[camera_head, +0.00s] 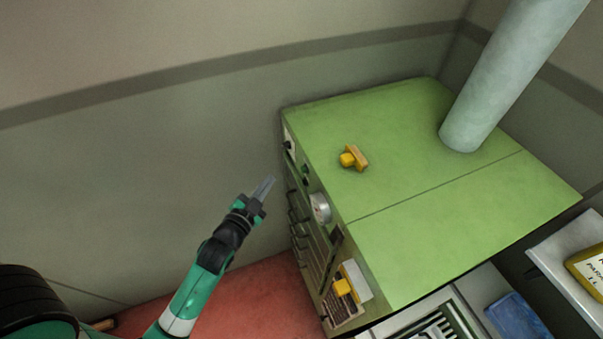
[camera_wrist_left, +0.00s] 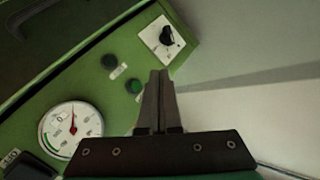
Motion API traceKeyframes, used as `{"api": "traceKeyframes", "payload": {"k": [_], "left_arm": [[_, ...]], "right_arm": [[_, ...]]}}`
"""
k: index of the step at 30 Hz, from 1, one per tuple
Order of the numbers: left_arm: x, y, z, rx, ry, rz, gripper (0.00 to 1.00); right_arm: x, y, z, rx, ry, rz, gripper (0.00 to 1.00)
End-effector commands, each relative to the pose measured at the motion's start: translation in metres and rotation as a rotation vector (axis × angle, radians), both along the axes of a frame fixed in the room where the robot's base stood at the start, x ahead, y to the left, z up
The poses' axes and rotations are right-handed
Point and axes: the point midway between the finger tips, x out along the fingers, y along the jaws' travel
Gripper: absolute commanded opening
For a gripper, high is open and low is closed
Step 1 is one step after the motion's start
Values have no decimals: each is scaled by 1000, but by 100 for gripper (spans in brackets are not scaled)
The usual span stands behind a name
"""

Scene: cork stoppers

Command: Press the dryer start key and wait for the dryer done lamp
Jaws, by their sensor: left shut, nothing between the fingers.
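The dryer appears to be the green cabinet (camera_head: 420,190), with its controls on the narrow front face. Small labels sit beside the round parts but are too small to read, so I cannot tell key from lamp. My left gripper (camera_head: 264,188) is shut and empty, in front of the panel and apparently apart from it. It also shows in the left wrist view (camera_wrist_left: 160,75).
A pale pipe (camera_head: 500,85) rises from the top. A white shelf with a yellow container (camera_head: 590,268) and a blue item (camera_head: 518,315) are at right.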

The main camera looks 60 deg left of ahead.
Motion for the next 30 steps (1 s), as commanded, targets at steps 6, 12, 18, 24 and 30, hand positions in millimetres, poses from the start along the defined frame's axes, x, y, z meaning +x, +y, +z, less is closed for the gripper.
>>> {"api": "traceKeyframes", "payload": {"k": [6, 12, 18, 24, 30], "left_arm": [[33, -6, -3, 1, -6, -2, 0], [54, -8, -1, 1, -3, 1, 0], [61, -9, 0, -1, -2, 3, 0], [61, -9, 0, -1, -2, 3, 0], [61, -9, 0, -1, -2, 3, 0]], "right_arm": [[0, 0, -26, 0, 0, 0, 66], [0, 0, -32, 0, 0, 0, 66], [0, 0, -33, 0, 0, 0, 66], [0, 0, -33, 0, 0, 0, 66], [0, 0, -33, 0, 0, 0, 66]]}}
